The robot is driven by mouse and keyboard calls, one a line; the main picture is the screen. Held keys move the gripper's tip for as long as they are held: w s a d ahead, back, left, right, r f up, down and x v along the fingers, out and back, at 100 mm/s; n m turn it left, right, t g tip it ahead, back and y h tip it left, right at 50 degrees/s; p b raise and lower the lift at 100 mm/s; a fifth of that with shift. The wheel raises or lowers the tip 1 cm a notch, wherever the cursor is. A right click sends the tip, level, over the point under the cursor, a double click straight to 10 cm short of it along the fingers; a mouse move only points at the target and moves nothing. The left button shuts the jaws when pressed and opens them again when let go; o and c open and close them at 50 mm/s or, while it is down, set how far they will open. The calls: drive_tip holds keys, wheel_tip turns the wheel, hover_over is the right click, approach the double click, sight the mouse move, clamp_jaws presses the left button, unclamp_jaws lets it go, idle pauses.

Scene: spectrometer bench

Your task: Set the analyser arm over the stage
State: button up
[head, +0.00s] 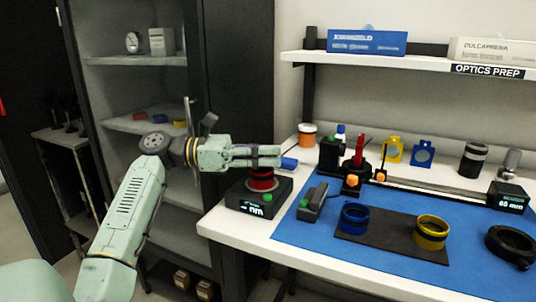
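A black instrument with a lit display reading "nm" (255,209) stands at the left front corner of the bench. A red round stage (262,180) sits on its top. A blue piece (289,164) shows just past my fingertips, above and right of the stage. It may be the end of the analyser arm; the rest is hidden behind my gripper. My gripper (278,156) reaches in from the left, level, above the stage. Its fingers lie close to the blue piece, but I cannot tell whether they touch or hold it.
A black handheld device (312,203) lies right of the instrument. A blue ring (354,218) and a yellow ring (431,232) sit on a dark mat (390,237). A shelf (420,63) overhangs the bench; an open cabinet (140,60) is at left.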

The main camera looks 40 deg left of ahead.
drive_tip(key=o, duration=0.5)
drive_tip(key=shift+c, duration=0.2)
drive_tip(key=v, duration=1.2)
drive_tip(key=shift+s+a, duration=0.1)
